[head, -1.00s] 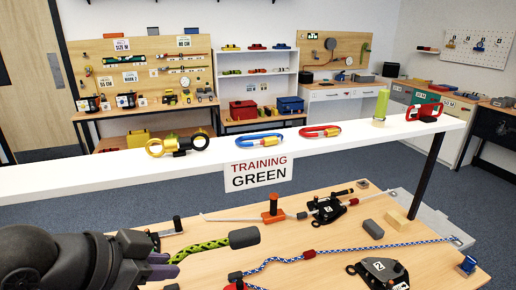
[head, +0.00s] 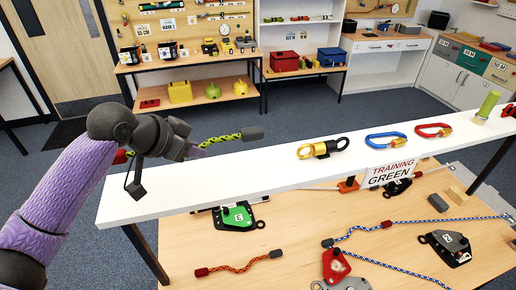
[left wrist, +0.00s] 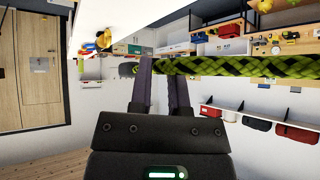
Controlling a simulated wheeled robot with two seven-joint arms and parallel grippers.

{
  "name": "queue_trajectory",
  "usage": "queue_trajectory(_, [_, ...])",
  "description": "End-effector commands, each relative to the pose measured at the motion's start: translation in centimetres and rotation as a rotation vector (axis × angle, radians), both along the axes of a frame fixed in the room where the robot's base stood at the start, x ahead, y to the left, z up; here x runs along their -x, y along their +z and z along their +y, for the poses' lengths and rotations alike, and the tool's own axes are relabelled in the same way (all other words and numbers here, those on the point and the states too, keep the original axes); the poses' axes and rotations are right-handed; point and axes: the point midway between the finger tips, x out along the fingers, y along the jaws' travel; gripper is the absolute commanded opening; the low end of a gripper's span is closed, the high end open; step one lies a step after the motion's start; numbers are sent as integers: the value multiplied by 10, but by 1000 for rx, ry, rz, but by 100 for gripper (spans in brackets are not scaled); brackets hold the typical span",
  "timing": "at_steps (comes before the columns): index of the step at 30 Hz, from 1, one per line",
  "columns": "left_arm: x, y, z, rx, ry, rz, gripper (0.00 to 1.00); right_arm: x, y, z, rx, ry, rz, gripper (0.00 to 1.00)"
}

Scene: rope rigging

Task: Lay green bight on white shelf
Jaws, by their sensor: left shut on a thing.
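The green rope (head: 222,138) is short, with a dark sleeve on one end and a red one on the other. My left gripper (head: 198,148) is shut on the rope near its middle, with both ends sticking out sideways. The rope also runs across the fingertips in the left wrist view (left wrist: 235,67). The white shelf (head: 240,171) is a long narrow board; the gripper and rope appear at its far edge near the left end, apparently raised. Whether they are directly over it I cannot tell. My right gripper is not in view.
A yellow-and-black device (head: 322,148), a blue carabiner (head: 385,142) and a red carabiner (head: 433,130) lie on the shelf. The shelf's left part is bare. Below, the wooden table (head: 290,215) holds a green device (head: 238,216) and an orange rope (head: 240,267).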

Motion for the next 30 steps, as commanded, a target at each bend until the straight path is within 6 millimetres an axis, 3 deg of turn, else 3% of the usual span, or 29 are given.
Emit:
queue_trajectory(3, [1,-31,0,0,0,7,0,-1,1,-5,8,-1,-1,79])
queue_trajectory(12, [1,-86,0,0,-1,3,0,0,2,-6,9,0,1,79])
queue_trajectory(21, [1,-89,0,-1,-1,0,0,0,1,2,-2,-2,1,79])
queue_trajectory(22, [1,-90,0,-1,-1,1,24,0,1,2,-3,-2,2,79])
queue_trajectory(26, [1,-89,0,-1,-1,1,51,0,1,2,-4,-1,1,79])
queue_trajectory(27, [1,-89,0,-1,-1,1,57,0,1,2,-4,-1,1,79])
queue_trajectory(30, [1,-89,0,-1,-1,1,57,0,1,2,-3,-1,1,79])
